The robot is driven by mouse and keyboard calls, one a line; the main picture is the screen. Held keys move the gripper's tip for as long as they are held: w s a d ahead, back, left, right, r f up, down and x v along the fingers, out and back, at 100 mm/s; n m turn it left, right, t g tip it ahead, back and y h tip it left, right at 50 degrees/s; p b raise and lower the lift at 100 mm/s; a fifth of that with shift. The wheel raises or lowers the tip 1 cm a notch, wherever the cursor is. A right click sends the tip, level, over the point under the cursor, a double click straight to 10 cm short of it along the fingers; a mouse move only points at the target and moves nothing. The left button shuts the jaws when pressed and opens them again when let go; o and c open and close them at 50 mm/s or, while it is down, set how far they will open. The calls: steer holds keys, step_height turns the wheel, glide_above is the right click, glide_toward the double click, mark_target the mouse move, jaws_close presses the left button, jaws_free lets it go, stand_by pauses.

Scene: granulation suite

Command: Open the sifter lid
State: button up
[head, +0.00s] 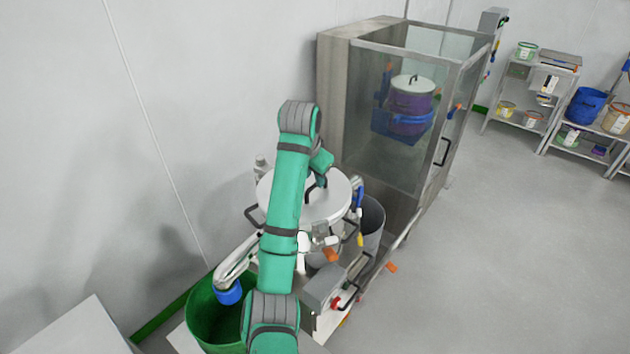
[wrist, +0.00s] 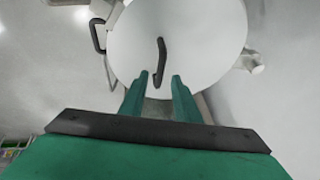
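The sifter lid (head: 334,193) is a round, pale grey disc on the sifter at the middle of the head view, partly hidden behind my green arm. It fills the upper middle of the wrist view (wrist: 205,40) and looks closed. A dark bar handle (wrist: 161,60) stands on the lid; part of it shows in the head view (head: 316,188). My gripper (wrist: 160,78) is open in the wrist view, its two green fingers pointing at the lid. The handle's near end appears between the fingertips; I cannot tell whether they touch it. In the head view my arm hides most of the gripper.
A green bin (head: 205,318) stands at the lower left, below a spout with a blue end (head: 229,292). A grey drum (head: 372,222) is right of the sifter. A glass-walled cabinet (head: 400,120) stands behind. Shelves (head: 530,95) are far right. Open floor (head: 500,250) lies to the right.

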mark_target(315, 187)
steer(key=shift+x, duration=1.75)
